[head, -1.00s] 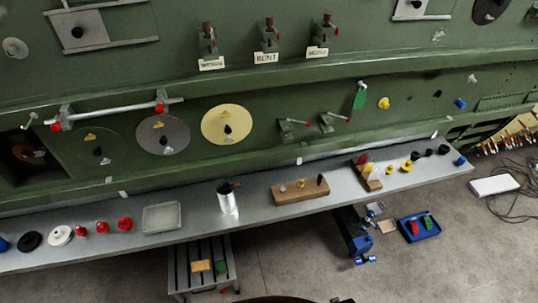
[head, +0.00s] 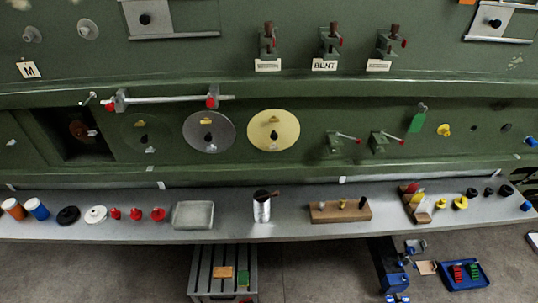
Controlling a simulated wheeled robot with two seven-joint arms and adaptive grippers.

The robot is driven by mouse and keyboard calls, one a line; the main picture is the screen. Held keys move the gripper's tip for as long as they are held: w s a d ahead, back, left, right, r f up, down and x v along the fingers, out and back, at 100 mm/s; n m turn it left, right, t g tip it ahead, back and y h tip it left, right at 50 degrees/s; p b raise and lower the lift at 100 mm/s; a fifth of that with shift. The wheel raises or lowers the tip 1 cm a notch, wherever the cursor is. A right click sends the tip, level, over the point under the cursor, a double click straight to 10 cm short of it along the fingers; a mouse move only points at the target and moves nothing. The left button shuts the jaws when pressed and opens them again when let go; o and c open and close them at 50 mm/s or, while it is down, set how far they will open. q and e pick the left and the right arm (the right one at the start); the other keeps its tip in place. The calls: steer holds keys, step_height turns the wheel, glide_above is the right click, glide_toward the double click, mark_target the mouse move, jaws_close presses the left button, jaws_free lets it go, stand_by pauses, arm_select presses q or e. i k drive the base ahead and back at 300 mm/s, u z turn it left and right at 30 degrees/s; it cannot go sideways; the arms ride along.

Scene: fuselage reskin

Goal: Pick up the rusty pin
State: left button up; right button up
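Three clamp-like fixtures with brown, rust-coloured upright pins or knobs are fixed to the green fuselage panel: a left one (head: 268,42), a middle one (head: 330,42) and a right one (head: 392,42). The middle label (head: 325,65) reads BENT; the left label (head: 268,65) and right label (head: 379,65) are too small to read surely. A wooden block (head: 326,215) on the shelf holds small upright pins, including a dark one (head: 362,202). I cannot tell for certain which pin is the rusty one. Neither of my grippers is in view.
The long grey shelf (head: 232,231) carries a metal tray (head: 193,215), a silver can (head: 262,208), a second wooden block (head: 417,206), and several knobs and jars. A slatted stand (head: 200,275) and a blue tray (head: 464,287) are below. Floor in front is partly clear.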

mark_target(275, 193)
steer(key=u, duration=0.05)
steer(key=k, duration=0.45)
steer(key=u, duration=0.5)
steer(key=i, duration=0.95)
steer(key=z, duration=0.65)
steer(key=i, duration=0.5)
steer(key=z, duration=0.5)
